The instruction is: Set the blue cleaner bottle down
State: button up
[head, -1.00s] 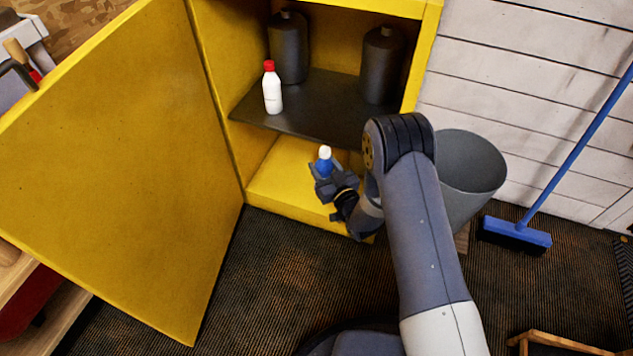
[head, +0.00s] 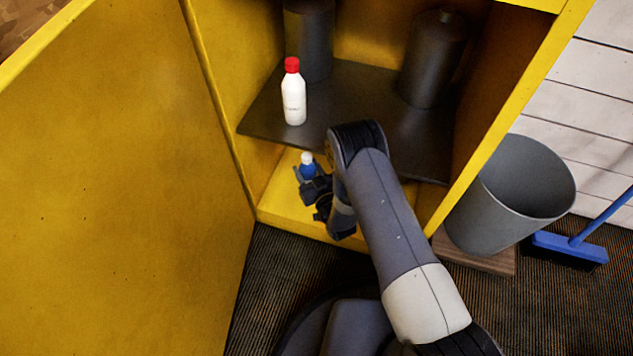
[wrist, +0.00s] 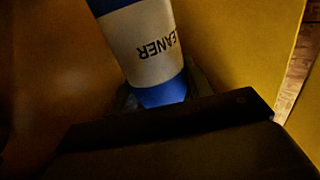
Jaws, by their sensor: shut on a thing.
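The blue cleaner bottle (head: 308,170) with a white cap is in my gripper (head: 309,180), inside the bottom compartment of the yellow cabinet (head: 275,214), below the dark shelf. My gripper is shut on it. In the wrist view the bottle (wrist: 145,45) fills the top middle, with a white label reading "CLEANER" and blue body. The gripper (wrist: 155,98) is mostly dark there, behind my wrist's own edge. The bottle's base and its contact with the cabinet floor are hidden.
A white bottle with a red cap (head: 294,97) stands on the dark shelf (head: 350,100), near two dark jugs (head: 433,60). The open yellow door (head: 120,180) is at left. A grey bin (head: 515,195) and blue broom (head: 570,247) are at right.

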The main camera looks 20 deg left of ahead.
notch_tip(320, 180, down, 7)
jog(key=b, duration=0.2)
jog(key=shift+f+b, duration=0.1)
jog(key=shift+b, duration=0.3)
jog(key=shift+f, duration=0.15)
jog(key=o, duration=1)
jog(key=shift+d, duration=0.1)
